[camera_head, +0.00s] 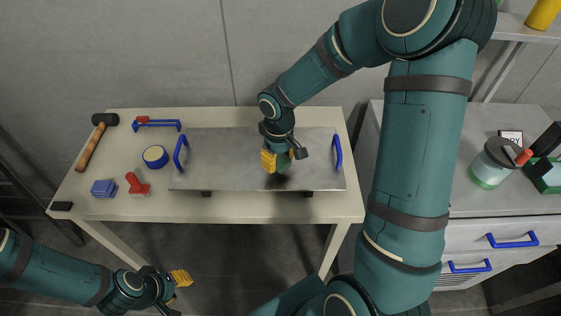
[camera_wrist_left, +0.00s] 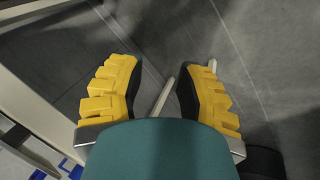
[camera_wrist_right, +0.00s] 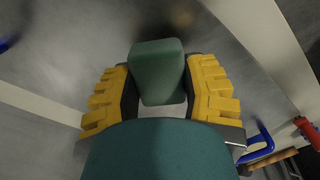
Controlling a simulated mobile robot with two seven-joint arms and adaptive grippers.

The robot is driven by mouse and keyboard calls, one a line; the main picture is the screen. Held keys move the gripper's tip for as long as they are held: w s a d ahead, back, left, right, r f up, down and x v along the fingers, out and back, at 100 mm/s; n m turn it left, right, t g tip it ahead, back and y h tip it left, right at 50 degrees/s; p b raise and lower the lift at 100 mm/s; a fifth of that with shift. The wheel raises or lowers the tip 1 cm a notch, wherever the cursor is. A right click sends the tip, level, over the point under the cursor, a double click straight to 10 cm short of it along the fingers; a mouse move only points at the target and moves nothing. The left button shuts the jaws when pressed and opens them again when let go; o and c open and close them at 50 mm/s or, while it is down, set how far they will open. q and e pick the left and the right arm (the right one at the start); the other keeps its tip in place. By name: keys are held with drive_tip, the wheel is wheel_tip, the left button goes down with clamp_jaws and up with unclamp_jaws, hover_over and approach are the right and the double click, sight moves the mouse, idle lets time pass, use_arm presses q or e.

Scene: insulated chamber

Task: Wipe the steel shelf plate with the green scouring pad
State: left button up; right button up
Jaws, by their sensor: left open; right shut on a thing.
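The steel shelf plate (camera_head: 225,165) lies on the cream table, with a blue handle at each end. My right gripper (camera_head: 276,160) is over the middle of the plate. In the right wrist view the right gripper (camera_wrist_right: 160,90) is shut on the green scouring pad (camera_wrist_right: 158,70), its yellow fingers on either side. In the head view the pad is mostly hidden by the fingers. I cannot tell whether the pad touches the plate. My left gripper (camera_head: 180,280) is open and empty in front of the table, and it also shows in the left wrist view (camera_wrist_left: 155,90).
Left of the plate are a hammer (camera_head: 92,142), a blue tape roll (camera_head: 155,157), a red clamp-like thing (camera_head: 138,185), a blue block (camera_head: 103,188) and a loose blue handle (camera_head: 157,124). A drawer cabinet (camera_head: 465,235) with a jar (camera_head: 493,163) stands right.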

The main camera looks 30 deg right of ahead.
drive_tip(key=shift+w+d+r+p, duration=0.2)
drive_tip(key=shift+r+p, duration=0.3)
drive_tip(key=shift+r, duration=0.25)
drive_tip(key=shift+s+r+p, duration=0.1)
drive_tip(key=shift+r+p, duration=1.4)
drive_tip(key=shift+r, duration=0.6)
